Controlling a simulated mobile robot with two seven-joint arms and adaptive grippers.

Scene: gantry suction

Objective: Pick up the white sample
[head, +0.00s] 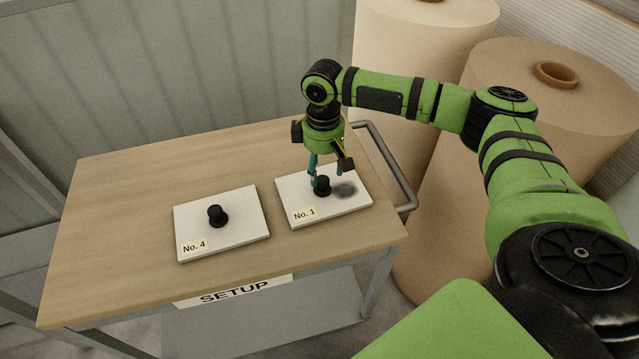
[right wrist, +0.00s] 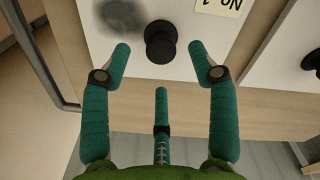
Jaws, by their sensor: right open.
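Two white square samples lie flat on a wooden-topped cart. The one labelled No. 1 (head: 293,187) has a black knob (head: 322,186) and a dark grey smudge beside it. The one labelled No. 4 (head: 248,203) is to its left, with a black knob (head: 217,215) and no visible smudge. My right gripper (head: 326,184) is over the No. 1 sample. In the right wrist view my right gripper (right wrist: 159,60) is open, its teal fingers spread below the No. 1 knob (right wrist: 161,41) in the picture; contact cannot be told. My left gripper is out of view.
The cart's tabletop (head: 120,215) is clear around the samples. A metal handle (head: 398,170) runs along its right end. Large paper rolls (head: 430,215) stand close on the right. A grey corrugated wall (head: 180,70) is behind.

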